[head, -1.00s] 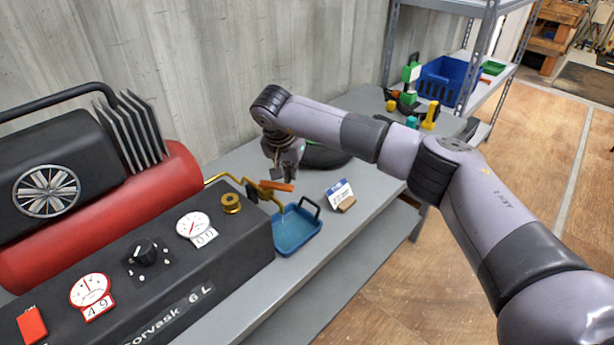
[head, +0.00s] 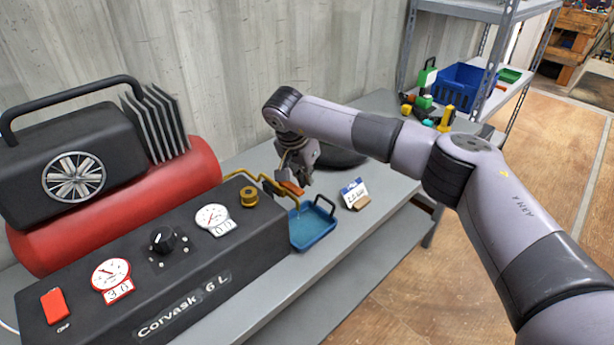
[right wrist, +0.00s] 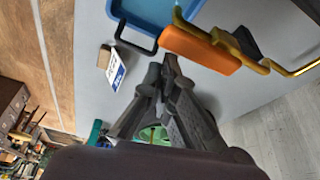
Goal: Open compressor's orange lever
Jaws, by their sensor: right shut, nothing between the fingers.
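The compressor (head: 215,262) stands at the left of the bench, with a red tank, black motor and front panel. Its orange lever (head: 291,188) sits on a yellow pipe (head: 232,176) that runs out past the panel's right end, above a blue tray (head: 311,228). In the right wrist view the orange lever (right wrist: 200,48) lies just beyond my fingertips. My right gripper (head: 300,172) is shut and empty, close by the lever; I cannot tell whether it touches it. My left gripper is out of view.
A small card on a stand (head: 354,193) is right of the tray. A dark round object (head: 342,155) lies behind my right wrist. A blue crate (head: 465,88) and small coloured items are farther back. The wall is close behind the bench.

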